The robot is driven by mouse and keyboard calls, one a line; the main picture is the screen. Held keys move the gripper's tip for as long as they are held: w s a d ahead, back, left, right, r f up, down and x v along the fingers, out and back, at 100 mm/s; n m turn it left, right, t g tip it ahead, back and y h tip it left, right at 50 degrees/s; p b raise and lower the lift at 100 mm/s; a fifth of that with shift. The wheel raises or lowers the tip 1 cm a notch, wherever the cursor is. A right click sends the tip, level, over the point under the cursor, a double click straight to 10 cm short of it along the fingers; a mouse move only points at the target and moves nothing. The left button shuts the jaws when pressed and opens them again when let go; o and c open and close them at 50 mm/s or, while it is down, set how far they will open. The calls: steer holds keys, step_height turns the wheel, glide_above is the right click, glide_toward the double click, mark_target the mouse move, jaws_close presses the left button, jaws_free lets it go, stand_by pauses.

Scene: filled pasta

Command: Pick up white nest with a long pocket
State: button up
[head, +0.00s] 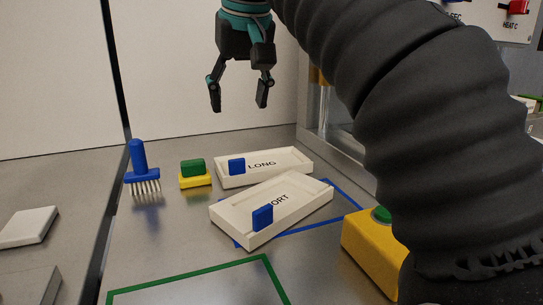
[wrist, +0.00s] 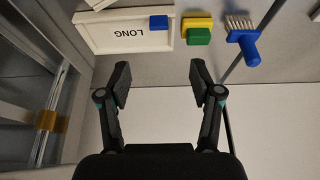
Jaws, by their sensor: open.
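The white nest with a long pocket (head: 290,164) is a shallow white tray marked LONG, lying on the grey metal surface behind a similar tray. A blue block (head: 237,166) stands at its left end. In the wrist view the nest (wrist: 98,45) is at the top left, with its lettering upside down. My gripper (head: 238,108) is open and empty, pointing down above and behind the nest. Its fingers also show in the wrist view (wrist: 160,82), apart from the nest.
A white tray marked SHORT (head: 295,208), its first letters hidden by a blue tab, lies in front, partly over a blue outline (head: 350,193). A green-and-yellow block (head: 194,179) and a blue brush (head: 138,157) stand left. A yellow box (head: 366,250) is at right. The green outline (head: 190,277) encloses clear surface.

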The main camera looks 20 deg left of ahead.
steer(key=b, duration=0.2)
glide_above(237, 164)
steer(key=s, duration=0.1)
step_height(237, 164, down, 8)
steer(key=f, duration=0.1)
steer(key=f+b, duration=0.1)
steer(key=f, duration=0.2)
steer(key=shift+w+d, duration=0.15)
steer(key=shift+d, duration=0.2)
steer(key=shift+w+a+f, duration=0.2)
steer(key=shift+f, duration=0.3)
jaws_close()
